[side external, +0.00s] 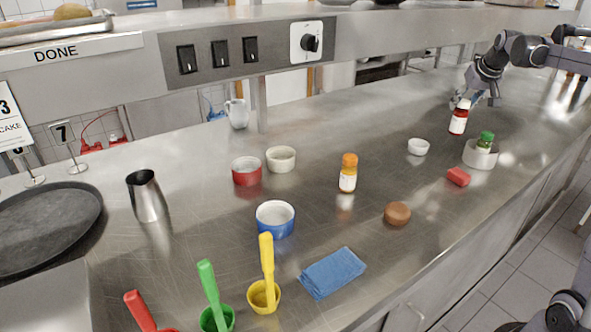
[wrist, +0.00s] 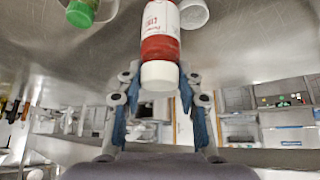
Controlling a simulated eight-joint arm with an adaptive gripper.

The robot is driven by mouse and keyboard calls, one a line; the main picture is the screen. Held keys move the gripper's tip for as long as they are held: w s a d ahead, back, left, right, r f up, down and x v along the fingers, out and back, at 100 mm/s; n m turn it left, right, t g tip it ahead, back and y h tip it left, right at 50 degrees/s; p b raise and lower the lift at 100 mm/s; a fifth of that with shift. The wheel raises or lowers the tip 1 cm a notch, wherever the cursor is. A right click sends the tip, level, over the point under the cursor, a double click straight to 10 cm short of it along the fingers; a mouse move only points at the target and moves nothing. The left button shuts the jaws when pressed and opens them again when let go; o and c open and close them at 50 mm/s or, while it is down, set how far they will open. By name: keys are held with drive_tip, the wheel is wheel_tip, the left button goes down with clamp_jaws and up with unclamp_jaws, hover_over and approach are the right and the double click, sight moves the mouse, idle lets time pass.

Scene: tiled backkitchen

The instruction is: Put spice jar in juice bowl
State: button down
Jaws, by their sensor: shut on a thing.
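My gripper (side external: 467,100) is at the far right of the side external view, shut on a red jar with a white label and white cap (side external: 458,122), which I take for the spice jar. In the wrist view the fingers (wrist: 158,82) flank this jar (wrist: 160,42) at its cap end. The jar looks upright; I cannot tell whether its base touches the counter. A wide white bowl (side external: 480,160) stands just right of and nearer than the jar, with a green-capped jar (side external: 486,140) in it. I cannot tell which bowl is the juice bowl.
A small white bowl (side external: 418,147) stands left of the held jar. A red block (side external: 458,177), brown round piece (side external: 397,213) and orange-capped bottle (side external: 348,175) are nearer. Red (side external: 246,177), cream (side external: 280,164) and blue (side external: 275,226) bowls stand mid-counter, near a blue cloth (side external: 333,272).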

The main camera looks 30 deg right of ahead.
drive_tip(key=w+f, duration=1.1)
drive_tip(key=shift+a, duration=0.2)
idle(0.4)
drive_tip(key=c, duration=0.9)
unclamp_jaws()
drive_tip(key=shift+o, duration=0.2)
